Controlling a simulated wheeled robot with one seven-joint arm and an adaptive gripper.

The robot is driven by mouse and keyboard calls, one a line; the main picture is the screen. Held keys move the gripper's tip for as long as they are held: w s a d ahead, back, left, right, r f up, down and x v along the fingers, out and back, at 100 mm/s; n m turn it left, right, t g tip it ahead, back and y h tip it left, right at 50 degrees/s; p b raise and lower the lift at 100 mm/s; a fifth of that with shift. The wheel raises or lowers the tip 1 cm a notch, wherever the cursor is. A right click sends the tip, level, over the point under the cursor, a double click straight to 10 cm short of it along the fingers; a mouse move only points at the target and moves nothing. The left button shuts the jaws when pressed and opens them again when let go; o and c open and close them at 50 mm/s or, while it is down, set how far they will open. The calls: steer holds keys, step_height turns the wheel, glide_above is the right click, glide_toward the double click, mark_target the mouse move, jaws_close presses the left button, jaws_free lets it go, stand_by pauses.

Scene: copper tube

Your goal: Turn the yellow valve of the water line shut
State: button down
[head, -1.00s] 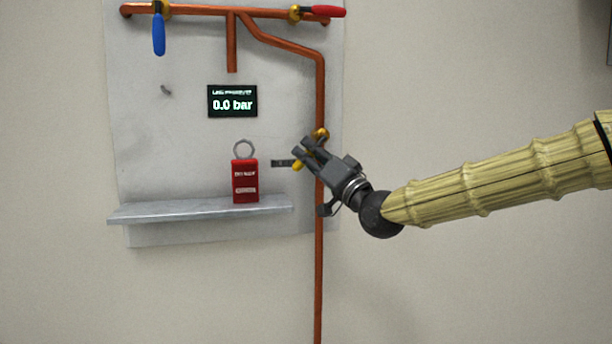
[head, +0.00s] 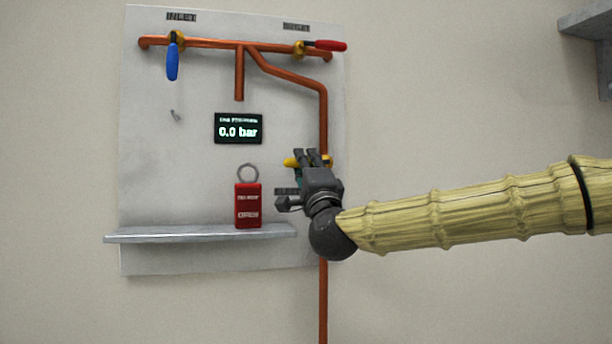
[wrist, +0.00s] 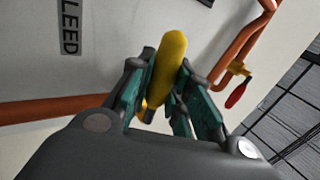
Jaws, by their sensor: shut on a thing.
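The yellow valve sits on the vertical copper pipe (head: 323,108) on the right side of the panel. Its yellow handle (head: 291,161) points left, roughly level and crosswise to the pipe. My gripper (head: 312,154) is shut on this handle, which also shows between the two green-padded fingers in the wrist view (wrist: 171,62). The gripper hides the middle of the handle and part of the valve body in the head view. The pressure display (head: 238,128) reads 0.0 bar.
A red lockout tag with a shackle (head: 247,205) stands on the grey shelf (head: 190,235), left of my gripper. Blue-handled (head: 173,62) and red-handled (head: 326,45) valves are on the top pipe. The wall right of the panel is clear near my arm.

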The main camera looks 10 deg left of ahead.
steer(key=shift+r+m+h, duration=0.2)
steer(key=shift+m+h, duration=0.2)
steer(key=shift+m, duration=0.1)
steer(key=c, duration=1.3)
jaws_free()
steer(key=shift+f, duration=0.1)
steer(key=v, duration=1.2)
steer(key=shift+w, duration=0.15)
steer(key=shift+f, duration=0.15)
